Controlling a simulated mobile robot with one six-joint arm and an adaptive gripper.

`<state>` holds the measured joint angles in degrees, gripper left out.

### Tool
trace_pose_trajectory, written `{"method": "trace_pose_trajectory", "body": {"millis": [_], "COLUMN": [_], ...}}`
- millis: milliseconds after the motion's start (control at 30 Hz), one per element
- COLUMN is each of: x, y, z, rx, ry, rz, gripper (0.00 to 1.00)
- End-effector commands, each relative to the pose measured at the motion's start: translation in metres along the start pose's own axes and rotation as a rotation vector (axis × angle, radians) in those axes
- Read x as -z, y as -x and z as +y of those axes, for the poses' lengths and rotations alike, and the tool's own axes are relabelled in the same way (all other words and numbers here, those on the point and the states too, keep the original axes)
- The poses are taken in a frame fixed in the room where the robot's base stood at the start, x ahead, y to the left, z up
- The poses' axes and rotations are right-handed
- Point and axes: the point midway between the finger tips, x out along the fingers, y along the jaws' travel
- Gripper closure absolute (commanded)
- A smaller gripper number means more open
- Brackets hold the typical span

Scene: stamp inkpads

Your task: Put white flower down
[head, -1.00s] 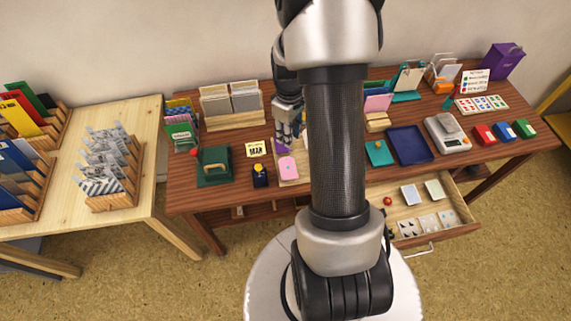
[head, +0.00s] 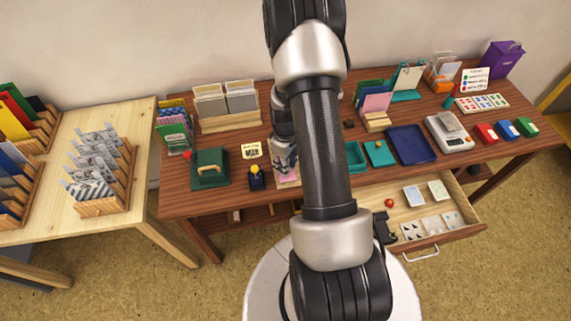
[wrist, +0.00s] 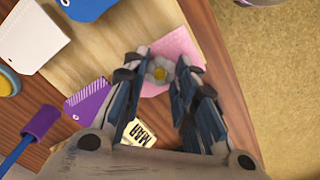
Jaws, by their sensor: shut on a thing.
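The white flower (wrist: 151,74) is a small pale piece with a yellow centre, between my fingertips in the wrist view. My gripper (wrist: 160,67) is shut on it. The flower is right over a pink tag (wrist: 180,46) lying on a light wooden board (wrist: 105,42). I cannot tell whether the flower touches the tag. In the head view my gripper (head: 284,155) is low over the board, and the pink tag (head: 289,176) shows just in front of it. The flower is not clearly seen there.
A purple card (wrist: 88,103) and a date card (wrist: 138,133) lie near my fingers. A green stamp press (head: 210,168) and a dark blue stamp (head: 256,178) stand to the left. Teal and blue trays (head: 410,145) lie to the right. An open drawer (head: 466,218) juts out at front right.

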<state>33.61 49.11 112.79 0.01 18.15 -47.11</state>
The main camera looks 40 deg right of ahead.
Motion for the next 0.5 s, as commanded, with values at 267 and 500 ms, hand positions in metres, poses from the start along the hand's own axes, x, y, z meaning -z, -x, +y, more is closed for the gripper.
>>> {"method": "trace_pose_trajectory", "body": {"millis": [267, 500], "x": [0.0004, 0.0004], "y": [-0.0019, -0.0016], "z": [0.0004, 0.0004], "rx": [-0.001, -0.001], "ry": [0.000, 0.000], "rz": [0.001, 0.001], "gripper": [0.81, 0.61]}}
